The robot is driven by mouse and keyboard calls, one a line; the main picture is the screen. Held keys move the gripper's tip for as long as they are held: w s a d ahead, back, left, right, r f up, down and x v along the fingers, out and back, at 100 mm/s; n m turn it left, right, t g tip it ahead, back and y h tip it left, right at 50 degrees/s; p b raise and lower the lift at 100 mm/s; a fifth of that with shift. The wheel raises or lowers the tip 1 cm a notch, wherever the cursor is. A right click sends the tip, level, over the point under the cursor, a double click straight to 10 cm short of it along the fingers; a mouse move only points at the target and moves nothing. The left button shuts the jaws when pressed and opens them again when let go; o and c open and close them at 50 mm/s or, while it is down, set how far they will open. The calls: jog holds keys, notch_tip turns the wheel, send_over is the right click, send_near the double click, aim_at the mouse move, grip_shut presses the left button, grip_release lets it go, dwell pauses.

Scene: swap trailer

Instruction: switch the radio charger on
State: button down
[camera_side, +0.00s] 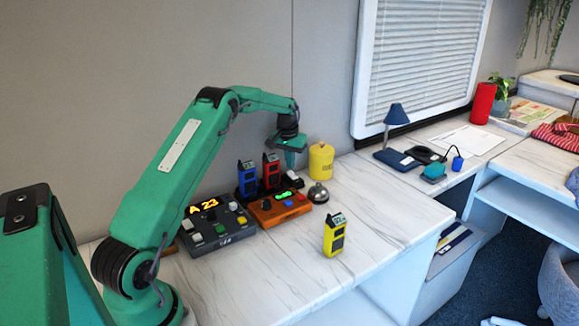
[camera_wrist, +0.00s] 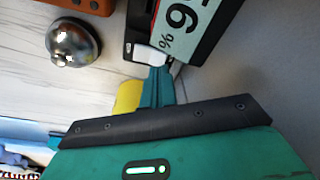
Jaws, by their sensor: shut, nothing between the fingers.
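The black radio charger (camera_side: 297,182) stands on the white marble-patterned counter near the wall. A blue radio (camera_side: 247,180) and a red radio (camera_side: 271,172) stand upright in it. My gripper (camera_side: 291,160) is over the charger's right end, fingers shut and pointing down, holding nothing. In the wrist view the shut fingertips (camera_wrist: 158,72) are right at a white switch (camera_wrist: 147,54) on a black surface. I cannot tell whether they touch it or which way it is set. A pale screen with dark digits and a percent sign (camera_wrist: 187,22) is close beside it.
A silver bell (camera_side: 318,193) stands right of an orange-brown box (camera_side: 279,209) with knobs. A grey button panel (camera_side: 217,228) is to the left. A yellow radio (camera_side: 334,235) stands in front; a yellow canister (camera_side: 321,160) stands behind. The counter's right front is clear.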

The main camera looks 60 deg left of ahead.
aim_at(291, 173)
jog(key=shift+f, duration=1)
dwell(0.8)
jog(key=shift+r, duration=3.55)
jog(key=shift+r, duration=0.1)
